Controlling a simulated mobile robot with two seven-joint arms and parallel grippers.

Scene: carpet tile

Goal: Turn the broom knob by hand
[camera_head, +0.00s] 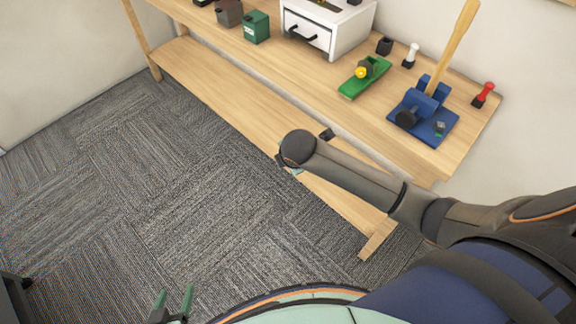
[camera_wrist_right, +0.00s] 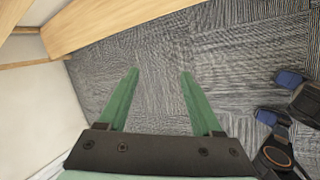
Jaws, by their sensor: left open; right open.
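The broom fixture is a blue base (camera_head: 448,128) on the wooden table at the right, with a wooden broom handle (camera_head: 455,45) standing tilted in a blue clamp. A black knob (camera_head: 406,119) faces out from the front of the clamp. My left gripper (camera_head: 174,290) shows green fingers, open and empty, at the bottom edge over the carpet, far from the knob. My right arm reaches in from the right, below the table's front edge. My right gripper (camera_wrist_right: 158,72) is open and empty above the carpet in the right wrist view; the head view mostly hides it.
The wooden table (camera_head: 290,75) also holds a green block with a yellow knob (camera_head: 361,72), a white drawer box (camera_head: 325,30), a green canister (camera_head: 256,27) and a red-handled item (camera_head: 484,95). A lower shelf (camera_head: 215,85) runs beneath. The carpet (camera_head: 130,190) at the left is clear.

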